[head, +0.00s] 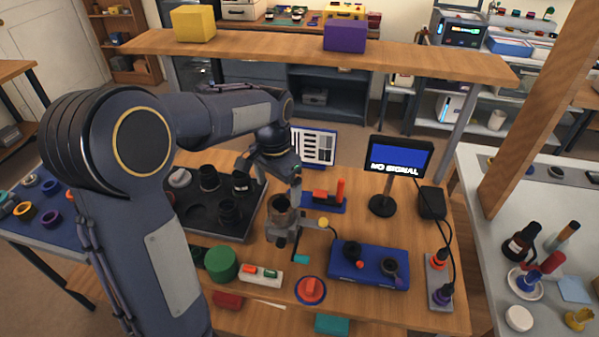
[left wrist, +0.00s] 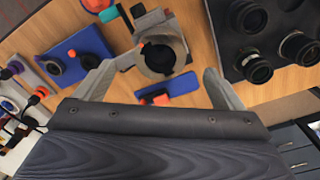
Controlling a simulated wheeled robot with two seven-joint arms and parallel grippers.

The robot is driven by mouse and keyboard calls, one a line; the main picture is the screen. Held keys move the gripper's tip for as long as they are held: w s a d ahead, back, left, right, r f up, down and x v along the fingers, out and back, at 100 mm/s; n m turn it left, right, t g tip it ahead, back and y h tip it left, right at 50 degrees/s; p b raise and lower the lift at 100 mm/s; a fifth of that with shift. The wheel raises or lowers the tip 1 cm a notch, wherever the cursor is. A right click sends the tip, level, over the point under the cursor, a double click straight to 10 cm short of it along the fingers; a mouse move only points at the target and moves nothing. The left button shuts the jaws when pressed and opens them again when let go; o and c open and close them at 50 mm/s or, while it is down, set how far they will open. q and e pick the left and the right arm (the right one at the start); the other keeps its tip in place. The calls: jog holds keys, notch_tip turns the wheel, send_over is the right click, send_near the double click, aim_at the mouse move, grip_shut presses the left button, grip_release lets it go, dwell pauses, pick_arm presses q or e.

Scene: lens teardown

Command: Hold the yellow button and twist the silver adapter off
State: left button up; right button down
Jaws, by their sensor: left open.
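A grey clamp-like fixture (head: 282,236) stands on the wooden bench in the middle of the head view. A round silver-grey ring with a dark opening, apparently the adapter (head: 281,203), sits upright at its top. It also shows in the left wrist view (left wrist: 180,45). The yellow button (head: 323,222) is on a short arm at the fixture's right side; I cannot make it out in the wrist view. My left gripper (head: 275,182) is open above the fixture. In the wrist view its fingers lie either side of the ring, apparently apart from it. My right gripper is not in view.
A dark tray (head: 250,222) with several lens parts lies left of the fixture. A blue block (head: 375,277) with dark rings, a red button (head: 311,289) and a small monitor (head: 401,157) surround it. A wooden shelf (head: 270,50) crosses behind.

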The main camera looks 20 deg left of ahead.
aim_at(281, 208)
pick_arm(q)
jog(key=shift+w+d+f, duration=0.1)
jog(key=shift+w+f, duration=0.1)
jog(key=shift+w, duration=0.1)
notch_tip(281, 208, down, 8)
jog(key=shift+r, duration=0.25)
jog(key=c, duration=1.1)
jog(key=shift+r+n+p, duration=0.1)
jog(key=shift+n+p, duration=0.35)
jog(key=shift+n, duration=0.75)
